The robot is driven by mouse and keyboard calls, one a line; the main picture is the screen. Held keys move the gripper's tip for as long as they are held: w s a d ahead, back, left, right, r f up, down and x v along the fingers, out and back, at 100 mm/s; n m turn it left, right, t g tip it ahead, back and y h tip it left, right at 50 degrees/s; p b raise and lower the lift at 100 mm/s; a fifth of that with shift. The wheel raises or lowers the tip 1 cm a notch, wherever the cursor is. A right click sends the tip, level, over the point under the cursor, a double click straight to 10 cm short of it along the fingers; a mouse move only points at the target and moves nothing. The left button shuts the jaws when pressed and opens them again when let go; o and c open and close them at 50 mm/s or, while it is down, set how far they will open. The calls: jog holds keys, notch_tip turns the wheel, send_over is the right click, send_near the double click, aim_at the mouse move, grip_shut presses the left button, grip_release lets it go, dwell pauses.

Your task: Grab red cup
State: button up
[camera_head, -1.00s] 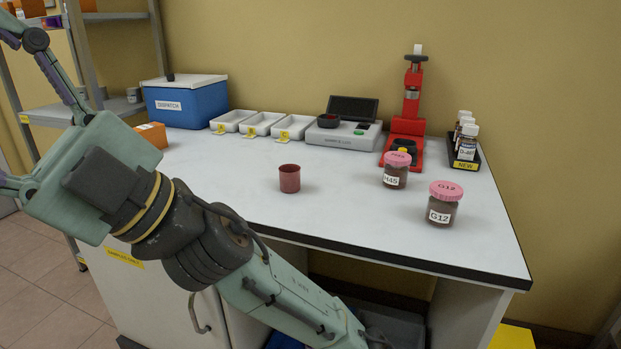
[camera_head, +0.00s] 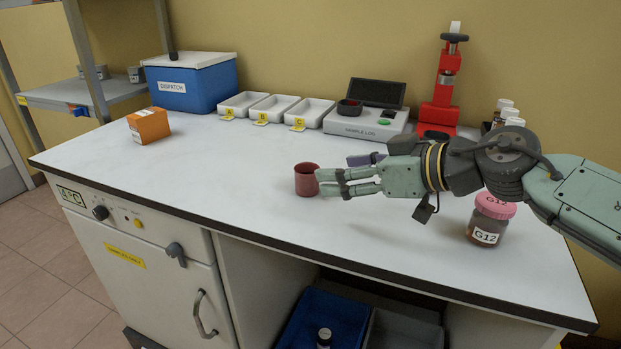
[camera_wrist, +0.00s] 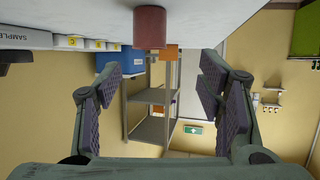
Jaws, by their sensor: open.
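The red cup (camera_head: 306,180) stands upright on the white table (camera_head: 240,180), left of my gripper in the head view. My gripper (camera_head: 333,182) comes in from the right, low over the table, with its fingertips close to the cup. In the wrist view, which is upside down, the red cup (camera_wrist: 150,27) is at the top centre, ahead of the spread fingers (camera_wrist: 155,85). The gripper is open and nothing is between the fingers. In the head view the near finger seems to overlap the cup's right edge; I cannot tell whether they touch.
A jar marked G12 (camera_head: 491,220) stands under my arm at the right. An orange box (camera_head: 148,125), a blue dispatch box (camera_head: 191,82), white trays (camera_head: 248,103), the sample log device (camera_head: 366,122) and a red press (camera_head: 440,95) line the back. The table's front left is clear.

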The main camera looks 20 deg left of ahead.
aim_at(307, 171)
jog(key=shift+w+f, duration=0.3)
jog(key=x, duration=0.4)
jog(key=shift+w+a, duration=0.1)
jog(key=shift+a, duration=0.15)
jog(key=shift+w+p+x, duration=0.2)
jog(key=shift+p+x, duration=0.1)
jog(key=shift+x, duration=1.05)
jog(key=shift+w+p+x, duration=0.2)
jog(key=shift+p+x, duration=0.05)
jog(key=shift+x, duration=1.1)
jog(key=shift+d, duration=0.1)
jog(key=shift+c, duration=0.2)
jog(key=c, duration=1.2)
